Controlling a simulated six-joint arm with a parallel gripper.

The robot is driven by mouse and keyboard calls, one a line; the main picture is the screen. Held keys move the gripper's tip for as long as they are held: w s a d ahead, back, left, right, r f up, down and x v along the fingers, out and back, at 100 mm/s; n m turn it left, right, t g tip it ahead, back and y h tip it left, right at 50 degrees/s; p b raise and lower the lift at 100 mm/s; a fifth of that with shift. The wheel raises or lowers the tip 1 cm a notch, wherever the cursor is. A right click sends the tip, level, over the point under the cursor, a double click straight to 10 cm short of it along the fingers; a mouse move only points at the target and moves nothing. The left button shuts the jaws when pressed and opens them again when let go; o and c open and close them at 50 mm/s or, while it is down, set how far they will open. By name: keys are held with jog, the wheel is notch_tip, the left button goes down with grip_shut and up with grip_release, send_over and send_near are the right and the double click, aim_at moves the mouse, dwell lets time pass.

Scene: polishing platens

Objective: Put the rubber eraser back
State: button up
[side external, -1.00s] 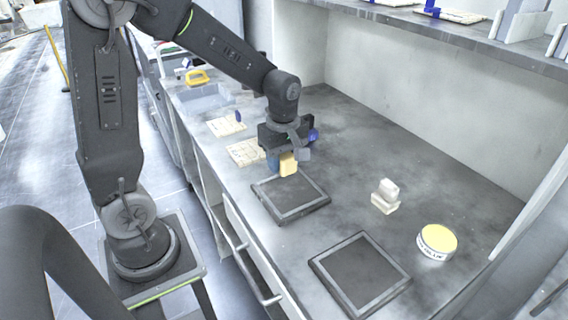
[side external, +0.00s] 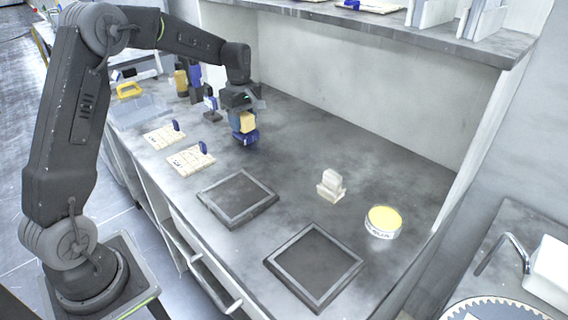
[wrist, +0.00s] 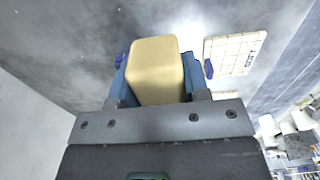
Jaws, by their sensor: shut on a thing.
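The rubber eraser, which I take to be the tan-yellow block (side external: 247,122), is held between the blue fingers of my gripper (side external: 243,124). In the wrist view the block (wrist: 156,70) fills the space between the fingers of my gripper (wrist: 155,85), with its long end sticking out. My gripper is shut on it, pointing down over the back part of the bench. A dark blue thing (side external: 245,138) shows just below the block in the side view. I cannot tell whether they touch.
Two cream boards with blue tabs (side external: 190,158) (side external: 164,137) lie left of the gripper. Two dark framed plates (side external: 238,198) (side external: 314,263) lie nearer. A stacked white block (side external: 331,186) and a yellow-topped round tin (side external: 383,222) stand right. Bench between gripper and white block is clear.

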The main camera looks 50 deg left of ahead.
send_over(284, 165)
notch_tip(284, 165, down, 7)
jog(key=shift+w+r, duration=0.1)
jog(key=shift+r, duration=0.05)
jog(key=shift+f, duration=2)
jog(key=shift+f, duration=0.2)
jog(key=o, duration=0.9)
notch_tip(284, 165, up, 12)
jog(key=shift+r, duration=0.25)
